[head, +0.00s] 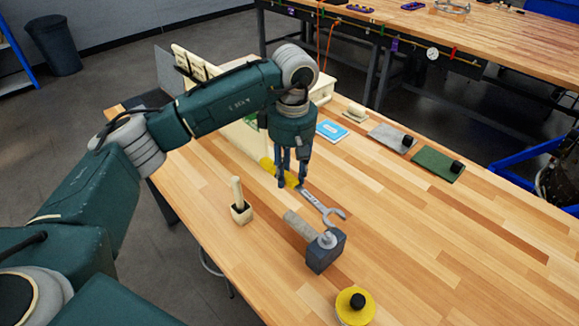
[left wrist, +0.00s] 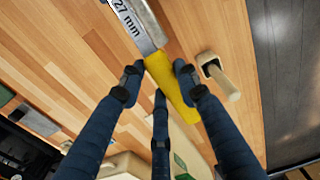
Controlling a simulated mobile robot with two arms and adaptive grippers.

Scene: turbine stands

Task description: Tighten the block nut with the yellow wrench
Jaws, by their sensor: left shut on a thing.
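The yellow wrench has a yellow handle (head: 266,164) and a grey metal shaft with an open jaw (head: 333,215). It lies along the wooden table, jaw toward the block. My left gripper (head: 291,184) points down and is shut on the yellow handle. In the left wrist view its fingers surround the handle (left wrist: 168,78), and the metal shaft (left wrist: 138,22) reads "27 mm". The dark block (head: 325,252) stands in front of the jaw, apart from it. A grey nut (head: 327,240) shows at its top, with a grey cylinder (head: 300,225) extending behind. My right gripper is out of view.
A wooden piece with an upright handle (head: 239,209) stands left of the block. A yellow disc with a black knob (head: 355,304) is at the front. A blue booklet (head: 332,130), grey pad (head: 390,138) and green pad (head: 437,164) lie behind. The table's right side is clear.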

